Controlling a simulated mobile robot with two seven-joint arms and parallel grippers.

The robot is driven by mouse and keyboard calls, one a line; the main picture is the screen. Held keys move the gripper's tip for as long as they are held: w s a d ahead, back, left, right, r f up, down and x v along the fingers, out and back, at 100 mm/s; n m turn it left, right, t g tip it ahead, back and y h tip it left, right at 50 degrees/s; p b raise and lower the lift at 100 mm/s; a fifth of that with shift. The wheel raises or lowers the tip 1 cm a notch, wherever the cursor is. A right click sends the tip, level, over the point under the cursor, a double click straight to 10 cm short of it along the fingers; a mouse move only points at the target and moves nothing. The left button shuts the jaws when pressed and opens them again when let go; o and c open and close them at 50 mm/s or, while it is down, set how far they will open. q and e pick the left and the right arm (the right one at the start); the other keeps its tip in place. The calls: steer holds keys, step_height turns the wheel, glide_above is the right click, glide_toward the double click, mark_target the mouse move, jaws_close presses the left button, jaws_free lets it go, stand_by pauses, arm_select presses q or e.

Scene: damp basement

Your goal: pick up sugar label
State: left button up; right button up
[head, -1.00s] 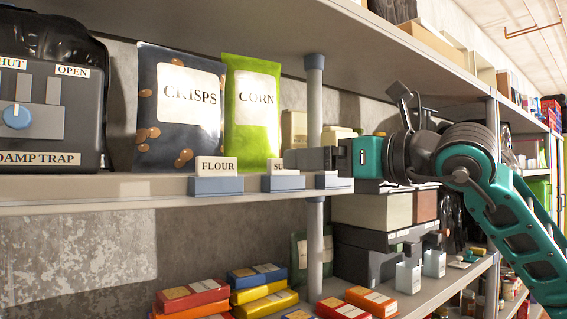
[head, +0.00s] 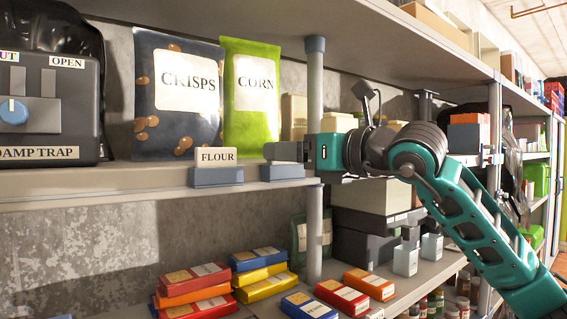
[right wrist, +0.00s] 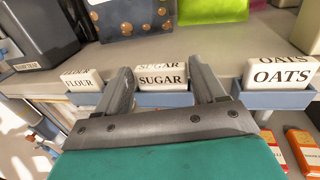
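The sugar label, a white block reading SUGAR (right wrist: 161,77), stands in its blue holder on the shelf edge. In the right wrist view my right gripper (right wrist: 163,78) is open, with one finger on each side of the label and small gaps visible. In the head view the right gripper (head: 284,152) comes in from the right at the shelf edge and hides the label. The blue holder (head: 282,173) shows below it. My left gripper is not in view.
The flour label (head: 216,156) stands to the left and the oats label (right wrist: 282,74) to the right, both close by. Behind are the crisps bag (head: 178,105) and the corn bag (head: 252,110). A shelf post (head: 314,100) rises near the gripper.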

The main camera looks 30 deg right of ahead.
steer(key=c, duration=0.6)
step_height(320, 180, up, 10)
steer(key=p, duration=0.3)
stand_by(0.3)
